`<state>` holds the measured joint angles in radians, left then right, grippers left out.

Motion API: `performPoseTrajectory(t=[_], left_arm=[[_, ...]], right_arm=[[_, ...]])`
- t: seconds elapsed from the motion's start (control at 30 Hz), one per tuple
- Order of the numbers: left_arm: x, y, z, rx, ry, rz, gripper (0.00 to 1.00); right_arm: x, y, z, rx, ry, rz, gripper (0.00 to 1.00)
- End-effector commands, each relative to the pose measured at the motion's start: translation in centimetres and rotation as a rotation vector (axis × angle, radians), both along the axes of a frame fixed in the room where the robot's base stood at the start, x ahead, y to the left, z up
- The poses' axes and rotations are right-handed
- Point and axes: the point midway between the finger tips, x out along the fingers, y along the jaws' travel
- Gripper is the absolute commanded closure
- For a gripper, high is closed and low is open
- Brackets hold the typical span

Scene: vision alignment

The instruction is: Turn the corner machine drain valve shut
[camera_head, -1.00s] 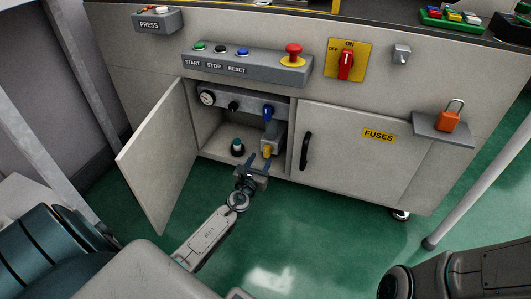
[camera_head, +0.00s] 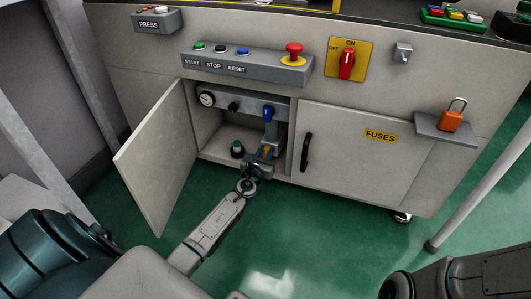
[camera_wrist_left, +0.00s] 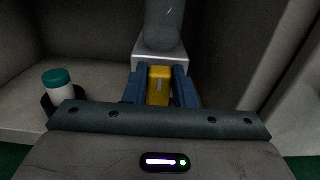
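The open cabinet of the corner machine holds a grey valve body (camera_head: 272,133) with a yellow handle (camera_head: 265,150) at its lower front. The yellow handle also shows upright in the left wrist view (camera_wrist_left: 159,86), under a grey rounded part. My left gripper (camera_head: 264,157) reaches into the cabinet opening. The gripper partly hides the handle in the head view. My right gripper is out of view; only part of my right arm shows at bottom right.
A blue lever (camera_head: 268,115) sits above the valve. A gauge (camera_head: 207,99) and a black knob (camera_head: 234,106) are to its left. A teal-capped bottle (camera_head: 237,149) stands on the cabinet floor. The open door (camera_head: 158,160) bounds the left, the closed FUSES door (camera_head: 355,160) the right.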

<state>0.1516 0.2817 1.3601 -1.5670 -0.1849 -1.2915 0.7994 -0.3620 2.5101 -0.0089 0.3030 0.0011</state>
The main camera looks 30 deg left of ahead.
Motion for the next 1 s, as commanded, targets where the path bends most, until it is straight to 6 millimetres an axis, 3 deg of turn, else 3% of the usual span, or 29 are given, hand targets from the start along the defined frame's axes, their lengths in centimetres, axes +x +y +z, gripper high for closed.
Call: performPoseTrajectory(t=[0.47,1.0], left_arm=[[-0.1,0.2,-0.1,-0.121,-0.03,-0.001,0.99],[-0.3,1.1,-0.6,-0.596,-0.144,-0.001,0.99]], right_arm=[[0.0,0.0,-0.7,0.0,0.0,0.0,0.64],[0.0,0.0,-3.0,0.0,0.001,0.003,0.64]])
